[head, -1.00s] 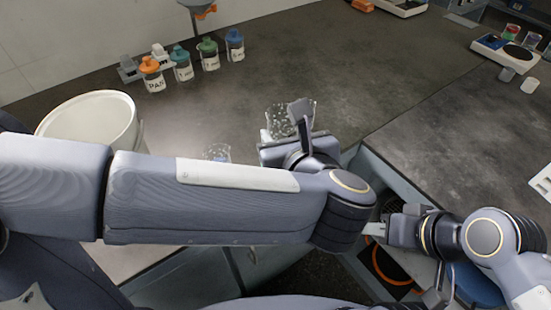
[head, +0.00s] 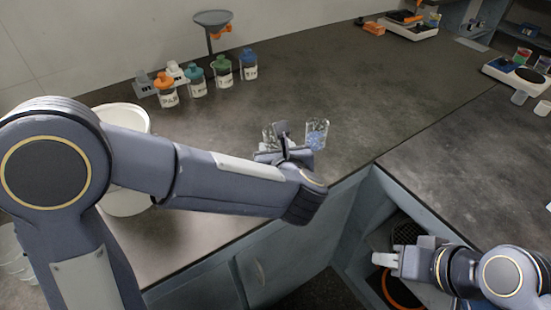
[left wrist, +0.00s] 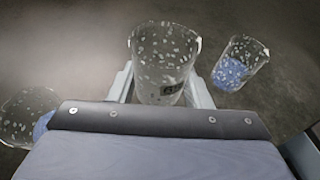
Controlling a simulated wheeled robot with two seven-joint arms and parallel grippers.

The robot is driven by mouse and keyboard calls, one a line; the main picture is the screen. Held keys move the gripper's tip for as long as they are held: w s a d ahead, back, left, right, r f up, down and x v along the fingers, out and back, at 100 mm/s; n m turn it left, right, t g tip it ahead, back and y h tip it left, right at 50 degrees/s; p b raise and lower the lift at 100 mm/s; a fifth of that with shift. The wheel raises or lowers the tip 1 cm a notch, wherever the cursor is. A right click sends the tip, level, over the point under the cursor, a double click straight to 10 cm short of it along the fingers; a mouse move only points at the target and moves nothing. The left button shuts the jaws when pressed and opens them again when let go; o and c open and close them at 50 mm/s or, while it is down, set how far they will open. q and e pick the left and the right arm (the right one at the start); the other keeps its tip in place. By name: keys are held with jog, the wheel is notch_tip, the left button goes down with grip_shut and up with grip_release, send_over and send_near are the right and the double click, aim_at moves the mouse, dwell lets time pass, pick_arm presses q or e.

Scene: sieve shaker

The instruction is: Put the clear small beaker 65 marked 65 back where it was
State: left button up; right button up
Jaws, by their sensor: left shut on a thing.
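The beaker stands upright between the fingers. In the head view the held beaker (head: 269,136) shows partly behind my left gripper (head: 285,148), over the dark worktop near its front edge. I cannot tell whether its base touches the worktop. My right gripper (head: 385,264) is at the lower right, beside the open bay below the worktop, away from the beakers. Its finger gap is unclear.
A clear beaker with blue contents (head: 317,134) stands just right of the held one. Another beaker (left wrist: 27,112) is at left in the wrist view. A white bucket (head: 125,200), capped bottles (head: 195,82) and a funnel stand (head: 213,20) are further left and back.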

pick_arm(q)
jog(key=shift+w+a+f, duration=0.1)
jog(key=shift+w+f, duration=0.05)
jog(key=shift+f, duration=0.8)
jog(key=shift+w+a+f, duration=0.1)
jog(key=shift+w+f, duration=0.05)
jog(key=shift+f, duration=0.8)
jog(key=shift+b, duration=0.35)
jog(key=shift+f, duration=0.15)
jog(key=o, duration=1)
jog(key=shift+r, duration=0.2)
jog(key=shift+s+d+r, duration=0.1)
jog(key=shift+s+d, duration=0.05)
jog(key=shift+s, duration=0.1)
jog(key=v, duration=1.1)
jog(key=shift+s+r, duration=0.1)
jog(key=shift+s, duration=0.15)
jog(key=shift+d, duration=0.1)
